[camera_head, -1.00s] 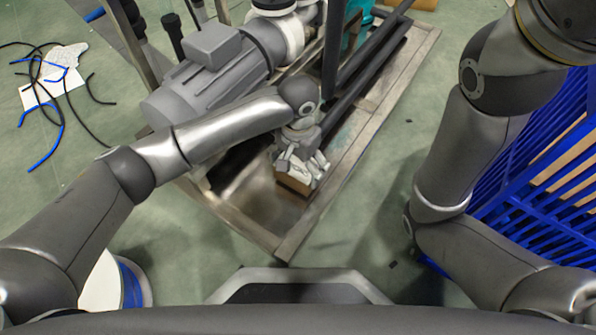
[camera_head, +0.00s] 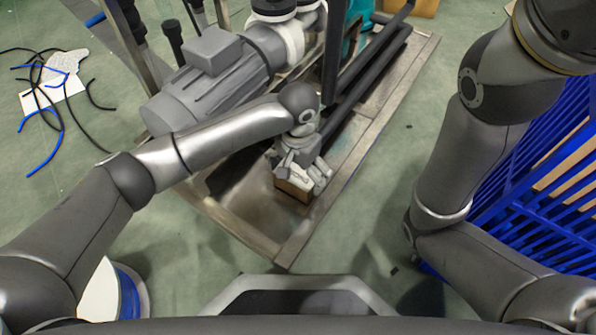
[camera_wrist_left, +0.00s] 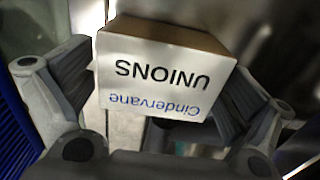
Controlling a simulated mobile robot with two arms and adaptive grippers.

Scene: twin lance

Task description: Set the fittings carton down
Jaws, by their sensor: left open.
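The fittings carton (camera_head: 292,190) is a small brown box at the front end of the metal skid (camera_head: 262,212). In the left wrist view the carton (camera_wrist_left: 160,72) shows a white label reading "Cindervane UNIONS", upside down. My left gripper (camera_head: 305,177) is over the carton in the head view, its fingers covering part of it. In the left wrist view the left gripper's fingers (camera_wrist_left: 160,112) are spread, one on each side of the carton. I cannot tell whether they touch it. The carton's underside is hidden. My right gripper is out of view.
A grey motor and pump (camera_head: 205,80) stand on the skid, with dark pipes beside them. A blue slatted crate (camera_head: 540,190) is at the right. Loose cables (camera_head: 50,100) lie on the floor at left. A blue-and-white round object (camera_head: 128,290) is at the lower left.

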